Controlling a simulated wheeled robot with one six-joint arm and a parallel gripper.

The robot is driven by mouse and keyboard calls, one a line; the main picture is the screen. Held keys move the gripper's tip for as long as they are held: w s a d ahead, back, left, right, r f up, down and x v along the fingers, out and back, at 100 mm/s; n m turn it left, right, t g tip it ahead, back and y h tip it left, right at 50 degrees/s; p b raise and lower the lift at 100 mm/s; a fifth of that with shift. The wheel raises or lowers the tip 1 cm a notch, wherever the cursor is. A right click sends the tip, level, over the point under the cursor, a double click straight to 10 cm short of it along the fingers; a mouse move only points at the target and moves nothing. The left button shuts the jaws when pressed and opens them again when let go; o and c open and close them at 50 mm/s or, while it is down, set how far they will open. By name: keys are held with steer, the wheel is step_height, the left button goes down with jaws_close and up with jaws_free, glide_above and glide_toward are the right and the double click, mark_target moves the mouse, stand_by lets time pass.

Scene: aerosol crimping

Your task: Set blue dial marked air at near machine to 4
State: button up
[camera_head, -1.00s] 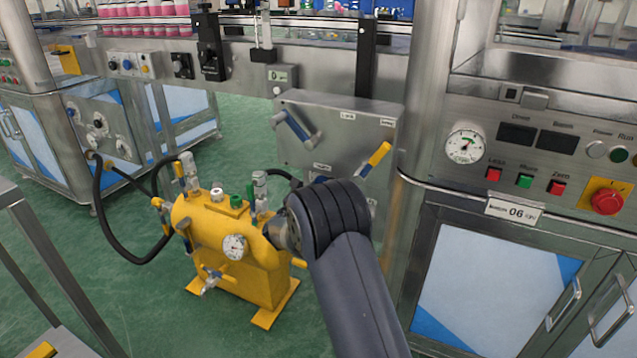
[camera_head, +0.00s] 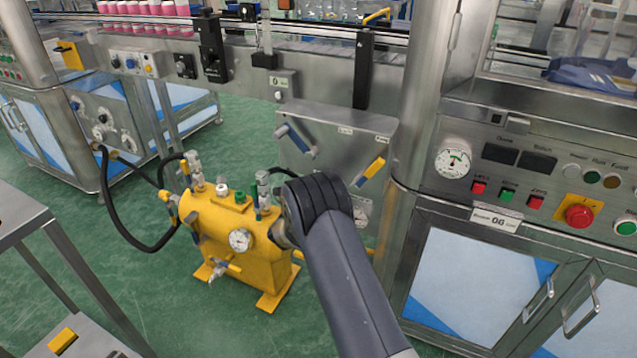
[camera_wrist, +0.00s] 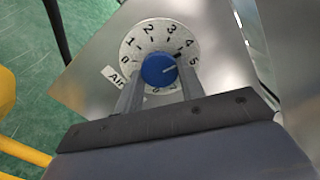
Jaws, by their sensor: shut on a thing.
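The blue dial (camera_wrist: 157,70) marked Air shows in the wrist view, on a round pale scale plate (camera_wrist: 141,41) with black numbers. My gripper (camera_wrist: 158,80) is shut on the dial, one finger at each side. The fingers and gripper body hide the lower part of the scale. In the head view my arm covers the gripper and the dial cannot be made out.
A grey metal panel (camera_head: 335,158) carries a blue-ended lever (camera_head: 296,140) and a yellow handle (camera_head: 371,170). A yellow tank (camera_head: 240,262) with gauge and hoses stands left of my arm. A steel cabinet with a red button (camera_head: 579,216) is at the right. Green floor is open at left.

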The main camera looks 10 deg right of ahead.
steer(key=shift+n+p, duration=0.35)
steer(key=shift+n, duration=0.25)
steer(key=o, duration=1)
steer(key=shift+s+a, duration=0.1)
steer(key=p+v, duration=0.2)
steer(key=v, duration=0.8)
steer(key=shift+s+a, duration=0.15)
steer(key=shift+s, duration=0.1)
